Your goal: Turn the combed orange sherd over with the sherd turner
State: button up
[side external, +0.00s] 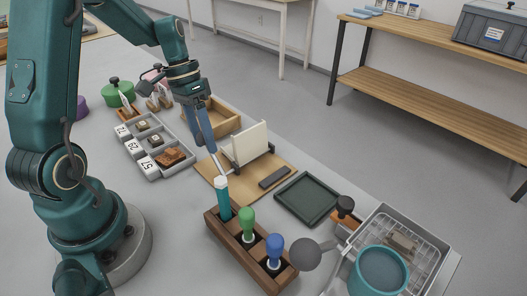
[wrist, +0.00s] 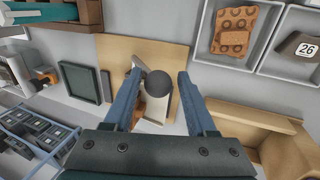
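The sherd turner stands on a wooden board (side external: 218,184), with a pale panel (side external: 249,143) upright. In the wrist view its pale plates (wrist: 153,113) lie beyond my fingers, and a round black knob (wrist: 158,83) shows between the fingertips. My gripper (wrist: 158,90) is open, with a visible gap on both sides of the knob; contact cannot be seen. In the side view my blue gripper (side external: 206,132) points down at the panel's left. A small orange-brown piece (wrist: 138,107) shows beside the plates, partly hidden; I cannot make out combing on it.
A sectioned tray with number cards (side external: 149,168) stands at the left; it holds an orange sherd with dark ring marks (wrist: 233,30). A wooden rack (side external: 246,259) with coloured handles stands in front. A dark green tray (side external: 307,198) and a wire basket (side external: 428,235) lie to the right.

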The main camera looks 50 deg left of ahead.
jog(key=shift+a+f+h, duration=0.35)
jog(key=shift+a+f, duration=0.1)
jog(key=shift+f, duration=0.2)
jog(key=shift+a+f+h, duration=0.35)
jog(key=shift+a+f, duration=0.1)
jog(key=shift+f, duration=0.15)
jog(key=shift+v, duration=2.8)
jog(key=shift+d, duration=0.15)
jog(key=d+r+m, duration=0.1)
jog(key=d+r, duration=0.1)
jog(key=w+d+r+m+y, duration=0.1)
jog(key=d+r, duration=0.1)
jog(key=shift+w+r, duration=0.1)
jog(key=shift+r, duration=0.05)
jog(key=s+d+r+n+t+y, duration=0.2)
jog(key=s+d+t, duration=0.3)
jog(key=s+d, duration=0.5)
jog(key=shift+s+r+t+y, duration=0.2)
jog(key=shift+r+t+y, duration=0.1)
jog(key=shift+r+y, duration=0.55)
